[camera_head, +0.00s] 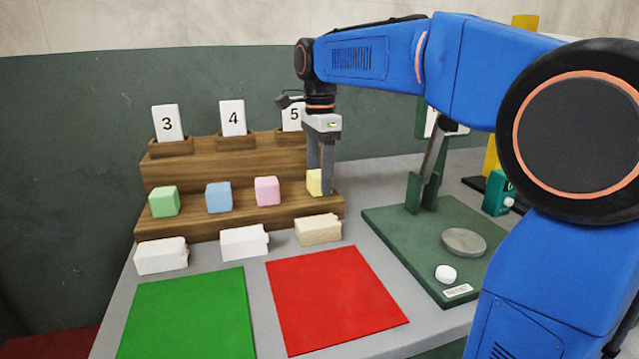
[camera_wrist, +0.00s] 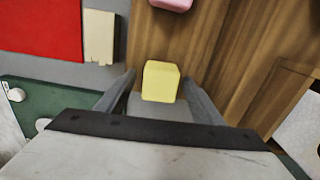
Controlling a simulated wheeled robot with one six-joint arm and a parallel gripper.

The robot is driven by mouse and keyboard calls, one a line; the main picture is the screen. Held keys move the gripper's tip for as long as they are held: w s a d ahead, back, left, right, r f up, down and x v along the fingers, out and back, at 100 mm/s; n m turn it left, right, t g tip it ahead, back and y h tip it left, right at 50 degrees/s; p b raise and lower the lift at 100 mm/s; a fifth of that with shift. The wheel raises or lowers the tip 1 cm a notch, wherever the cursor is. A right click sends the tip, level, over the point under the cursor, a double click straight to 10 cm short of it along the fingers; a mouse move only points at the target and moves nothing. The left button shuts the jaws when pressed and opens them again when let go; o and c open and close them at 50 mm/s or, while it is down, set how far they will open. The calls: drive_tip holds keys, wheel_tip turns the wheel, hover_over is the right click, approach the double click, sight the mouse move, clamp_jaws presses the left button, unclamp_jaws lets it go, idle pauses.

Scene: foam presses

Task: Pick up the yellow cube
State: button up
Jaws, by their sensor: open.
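The yellow cube (camera_head: 314,182) stands on the lower step of the wooden stand (camera_head: 240,215), at the right end of a row of cubes. My gripper (camera_head: 327,185) points down at it, and its fingers partly hide the cube in the head view. In the wrist view the yellow cube (camera_wrist: 160,81) lies between the tips of my two open fingers (camera_wrist: 158,92), with a gap on each side. The cube rests on the wood.
Pink (camera_head: 268,190), blue (camera_head: 219,197) and green (camera_head: 164,201) cubes stand to the left on the same step. Number cards stand on the upper step. White and beige blocks lie in front, before a green mat (camera_head: 190,315) and a red mat (camera_head: 335,300). A green press (camera_head: 400,225) stands right.

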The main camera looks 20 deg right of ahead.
drive_tip(key=c, duration=1.1)
